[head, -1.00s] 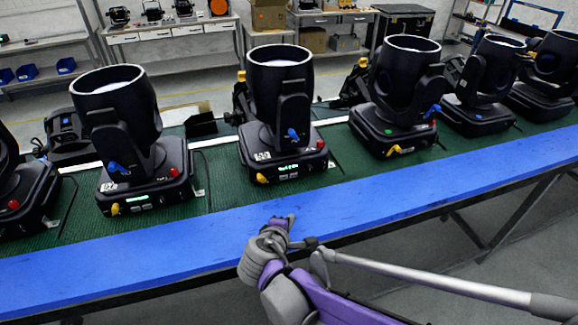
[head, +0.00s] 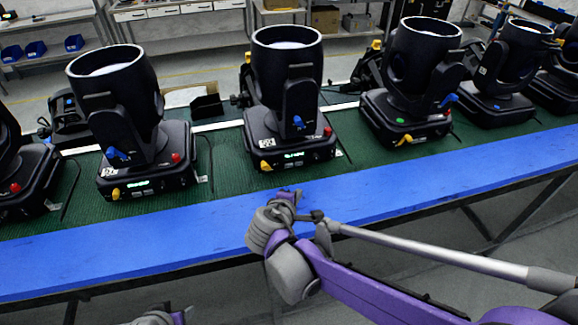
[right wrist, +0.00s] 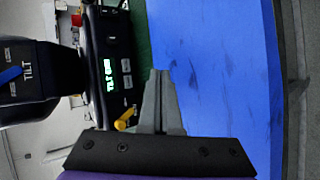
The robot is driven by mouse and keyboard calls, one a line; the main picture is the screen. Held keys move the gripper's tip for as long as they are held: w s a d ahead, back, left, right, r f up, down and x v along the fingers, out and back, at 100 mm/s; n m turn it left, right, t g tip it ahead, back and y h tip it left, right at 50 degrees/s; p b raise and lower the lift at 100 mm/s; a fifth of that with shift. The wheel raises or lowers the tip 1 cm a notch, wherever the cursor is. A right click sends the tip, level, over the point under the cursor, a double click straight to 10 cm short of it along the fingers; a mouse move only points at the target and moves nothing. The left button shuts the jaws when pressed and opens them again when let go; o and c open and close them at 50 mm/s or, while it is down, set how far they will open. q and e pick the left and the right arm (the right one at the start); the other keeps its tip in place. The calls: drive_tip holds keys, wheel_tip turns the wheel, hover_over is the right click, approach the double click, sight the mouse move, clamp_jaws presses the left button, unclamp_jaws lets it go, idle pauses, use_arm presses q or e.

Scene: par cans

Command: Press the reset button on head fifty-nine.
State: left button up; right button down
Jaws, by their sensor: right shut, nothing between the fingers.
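Several black moving heads stand in a row on the green mat. The middle head (head: 289,132) has a lit green display (head: 293,154), a red knob (head: 327,131), a yellow lever (head: 266,165) and a blue lever (head: 298,121). I cannot read its number surely. My right gripper (head: 288,193) is shut and empty over the blue table edge, in front of this head and apart from it. In the right wrist view its closed fingers (right wrist: 160,78) lie beside a head's panel with a green display (right wrist: 108,75) and small buttons (right wrist: 127,83). My left gripper (head: 175,317) barely shows at the bottom edge.
Another head (head: 115,110) stands to the left and another (head: 422,75) to the right, both with levers sticking out in front. The blue table edge strip (head: 400,188) is clear. Shelves with blue bins (head: 36,48) stand at the back.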

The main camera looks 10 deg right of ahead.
approach(293, 168)
drive_tip(key=shift+w+d+f, duration=0.55)
drive_tip(key=shift+f, duration=0.15)
drive_tip(key=shift+w+d+f, duration=0.55)
drive_tip(key=shift+f, duration=0.15)
drive_tip(key=shift+w, duration=0.1)
idle(0.9)
drive_tip(key=shift+w, duration=0.35)
drive_tip(key=shift+w, duration=0.35)
idle(0.6)
drive_tip(key=shift+s, duration=0.8)
drive_tip(key=shift+s, duration=2.5)
